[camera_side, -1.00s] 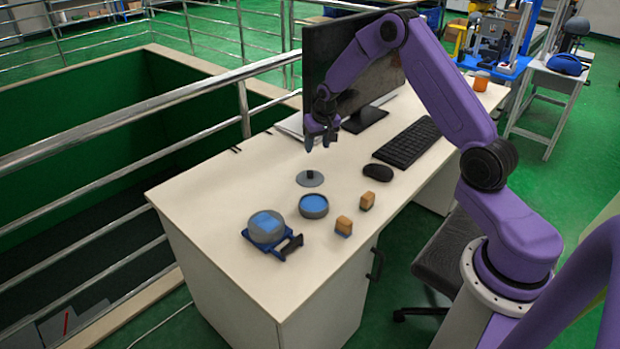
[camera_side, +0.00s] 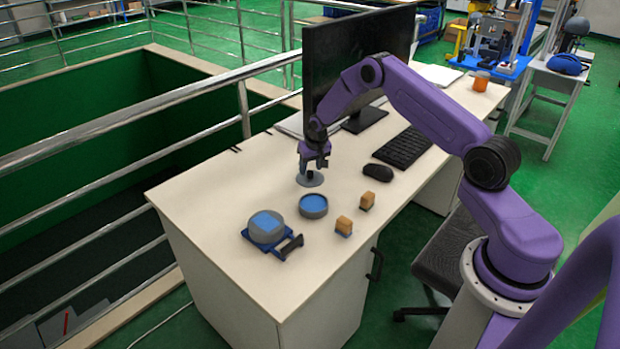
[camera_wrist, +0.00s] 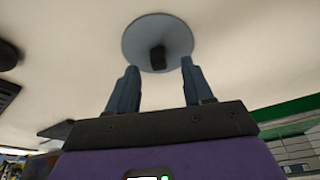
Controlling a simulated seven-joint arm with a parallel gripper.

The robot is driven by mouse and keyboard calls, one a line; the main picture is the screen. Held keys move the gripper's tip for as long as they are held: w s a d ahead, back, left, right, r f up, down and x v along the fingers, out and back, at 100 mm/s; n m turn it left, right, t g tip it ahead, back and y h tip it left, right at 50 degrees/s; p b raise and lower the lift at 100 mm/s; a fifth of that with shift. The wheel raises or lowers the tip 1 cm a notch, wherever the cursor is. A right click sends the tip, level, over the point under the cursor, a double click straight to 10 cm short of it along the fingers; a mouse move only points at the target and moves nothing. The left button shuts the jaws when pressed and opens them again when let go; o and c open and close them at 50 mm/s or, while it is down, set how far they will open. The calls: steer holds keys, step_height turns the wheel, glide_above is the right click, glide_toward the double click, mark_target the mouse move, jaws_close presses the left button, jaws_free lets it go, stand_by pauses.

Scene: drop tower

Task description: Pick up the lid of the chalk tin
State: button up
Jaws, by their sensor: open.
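The lid (camera_side: 310,181) is a flat grey disc with a dark upright knob, lying on the desk. It also shows in the wrist view (camera_wrist: 140,40), where its dark knob (camera_wrist: 158,58) sits ahead of and between my fingertips. My gripper (camera_side: 315,162) is open and empty, pointing down just above the lid; its two fingers (camera_wrist: 160,68) are apart on either side of the knob. I cannot tell whether the fingertips are level with the knob. The open round grey tin (camera_side: 313,207) with a blue inside stands just in front of the lid.
A grey round container with a blue top (camera_side: 266,228) sits on a blue holder with a dark handle (camera_side: 290,247). Two small tan blocks (camera_side: 344,226) (camera_side: 367,201) stand to the right. A mouse (camera_side: 378,172), keyboard (camera_side: 404,148) and monitor (camera_side: 340,70) are behind. The desk's left side is clear.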

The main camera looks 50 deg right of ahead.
steer(key=shift+x, duration=0.95)
jaws_close()
steer(key=shift+r, duration=0.1)
